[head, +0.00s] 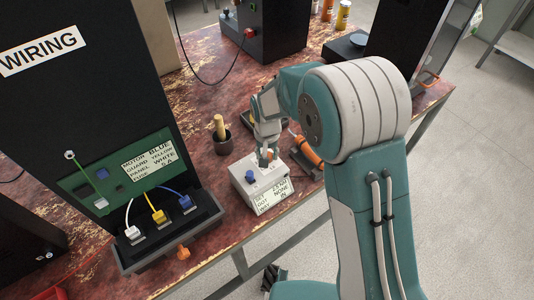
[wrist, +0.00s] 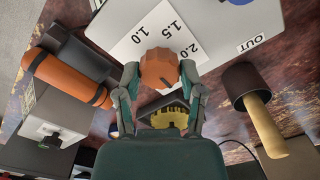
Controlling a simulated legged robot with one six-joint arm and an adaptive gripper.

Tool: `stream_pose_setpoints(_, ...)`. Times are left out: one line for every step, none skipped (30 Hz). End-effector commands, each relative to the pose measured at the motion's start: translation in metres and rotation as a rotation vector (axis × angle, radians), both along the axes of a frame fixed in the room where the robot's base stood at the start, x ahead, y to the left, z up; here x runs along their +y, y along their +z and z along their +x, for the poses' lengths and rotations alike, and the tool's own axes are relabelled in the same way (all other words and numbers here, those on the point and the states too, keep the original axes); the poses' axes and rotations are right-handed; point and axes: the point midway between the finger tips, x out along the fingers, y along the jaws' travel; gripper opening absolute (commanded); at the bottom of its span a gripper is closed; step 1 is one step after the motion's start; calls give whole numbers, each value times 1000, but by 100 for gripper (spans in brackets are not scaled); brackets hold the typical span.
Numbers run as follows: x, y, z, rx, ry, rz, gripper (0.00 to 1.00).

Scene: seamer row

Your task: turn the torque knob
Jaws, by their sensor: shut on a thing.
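The torque knob (wrist: 159,69) is orange and faceted, on the top of a pale box (head: 240,184). My gripper (wrist: 159,74) is shut on the knob, one finger on each side. In the head view my gripper (head: 266,150) reaches down onto the box and hides most of the knob. A blue knob (head: 250,176) is on the same box. A card on the box's front seems to read SET 2.5, GOT NONE, WAY IN.
A dark cup with a wooden-handled tool (head: 219,127) stands left of the box. An orange cylindrical tool (head: 306,150) lies close on its right. The tall black WIRING panel (head: 85,75) stands at left. The red worn table's front edge is near the box.

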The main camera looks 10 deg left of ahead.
Motion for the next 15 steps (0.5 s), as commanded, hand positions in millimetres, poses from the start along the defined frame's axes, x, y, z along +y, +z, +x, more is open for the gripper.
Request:
stream_pose_setpoints(1,0,1,-3,45,3,4)
stream_pose_setpoints(1,0,1,-3,73,3,4)
stream_pose_setpoints(1,0,1,-3,111,3,4)
stream_pose_setpoints(1,0,1,-3,140,3,4)
stream_pose_setpoints(1,0,1,-4,168,3,4)
stream_pose_setpoints(1,0,1,-4,206,3,4)
stream_pose_setpoints(1,0,1,-4,235,3,4)
stream_pose_setpoints(1,0,1,-4,263,3,4)
stream_pose_setpoints(1,0,1,-4,301,3,4)
stream_pose_setpoints(1,0,1,-5,330,2,4)
stream_pose_setpoints(1,0,1,-4,358,2,4)
stream_pose_setpoints(1,0,1,-4,396,2,4)
stream_pose_setpoints(1,0,1,-4,425,2,4)
stream_pose_setpoints(1,0,1,-4,453,2,4)
stream_pose_setpoints(1,0,1,-4,491,2,4)
